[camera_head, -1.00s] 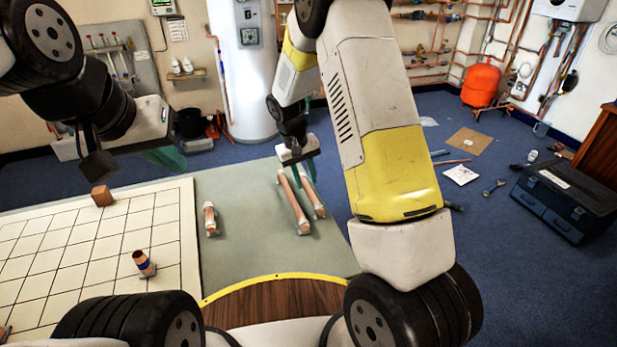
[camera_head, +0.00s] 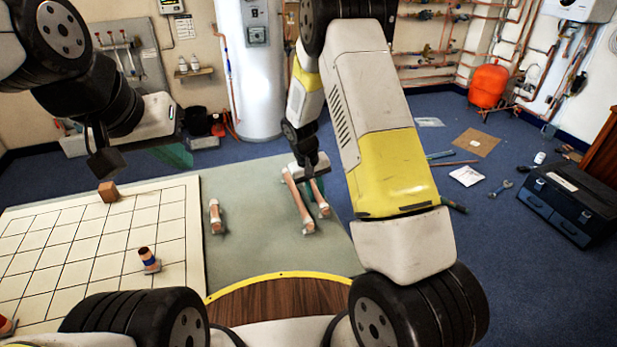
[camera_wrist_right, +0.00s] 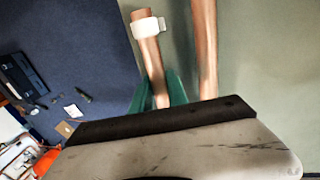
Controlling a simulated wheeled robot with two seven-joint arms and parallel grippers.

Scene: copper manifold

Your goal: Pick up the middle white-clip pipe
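Three copper pipes with white clips lie on the grey-green mat. The short one (camera_head: 215,216) is at the left and the longest (camera_head: 298,204) is in the centre. The medium-length one (camera_head: 322,203) is at the right. My right gripper (camera_head: 309,182) is low over the far ends of the two right-hand pipes. In the right wrist view its green fingers (camera_wrist_right: 160,92) are on either side of the medium-length pipe (camera_wrist_right: 150,51), below its white clip (camera_wrist_right: 148,27). The longest pipe (camera_wrist_right: 205,45) runs beside them. My left gripper (camera_head: 173,155) hangs in the air, away from the pipes; its finger gap is unclear.
A white gridded board (camera_head: 95,240) on the left carries a brown block (camera_head: 108,191) and a small copper fitting (camera_head: 149,260). A toolbox (camera_head: 568,203) and loose tools lie on the blue floor at right. The mat between the short and longest pipes is clear.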

